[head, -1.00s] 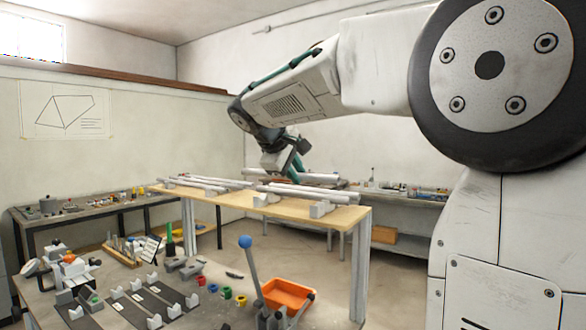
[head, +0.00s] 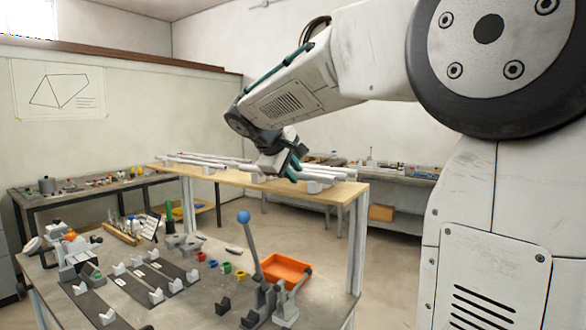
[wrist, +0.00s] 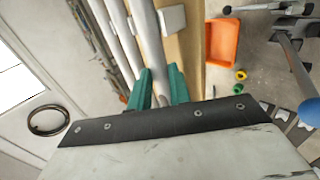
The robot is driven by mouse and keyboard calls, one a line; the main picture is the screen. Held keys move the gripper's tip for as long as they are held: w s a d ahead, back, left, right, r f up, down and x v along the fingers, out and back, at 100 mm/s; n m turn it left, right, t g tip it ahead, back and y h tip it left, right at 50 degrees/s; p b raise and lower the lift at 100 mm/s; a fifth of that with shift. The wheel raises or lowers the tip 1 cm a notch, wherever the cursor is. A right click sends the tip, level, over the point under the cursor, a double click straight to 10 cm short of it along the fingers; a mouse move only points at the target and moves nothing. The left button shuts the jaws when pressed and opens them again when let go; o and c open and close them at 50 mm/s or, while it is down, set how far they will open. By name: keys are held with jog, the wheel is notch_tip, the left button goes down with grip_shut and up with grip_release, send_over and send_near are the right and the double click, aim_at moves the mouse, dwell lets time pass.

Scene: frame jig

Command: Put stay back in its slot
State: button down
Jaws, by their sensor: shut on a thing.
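My gripper (head: 294,172) is low over the wooden rack shelf (head: 345,188), at the tubes lying there. In the wrist view its teal fingers (wrist: 160,92) are shut on a pale tube (wrist: 149,45), which seems to be the stay. The tube runs along the shelf, close to a white support block (wrist: 172,19). Whether it rests in a support or hangs just above is hidden by my gripper. Other pale tubes (wrist: 124,42) lie parallel beside it. I cannot tell which slot belongs to the stay.
A workbench in front holds dark jig strips with pale V-blocks (head: 157,296), a blue-knobbed lever (head: 244,217) and an orange tray (head: 286,270). The tray also shows in the wrist view (wrist: 222,42). Side benches with small parts stand left and behind.

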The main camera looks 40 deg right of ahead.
jog(key=c, duration=1.2)
grip_release()
jog(key=v, duration=0.8)
jog(key=shift+f, duration=0.1)
jog(key=s+a+f+m+g+y, duration=0.1)
jog(key=s+a+f+y, duration=0.3)
jog(key=s+f, duration=0.7)
jog(key=s+a+f+m+g+y, duration=0.1)
jog(key=s+a+f+m+y, duration=0.2)
jog(key=s+a+f, duration=0.6)
jog(key=s+f+y, duration=0.1)
jog(key=s+f, duration=0.1)
jog(key=s, duration=0.6)
jog(key=shift+s+f+y, duration=0.25)
jog(key=shift+f+y, duration=0.15)
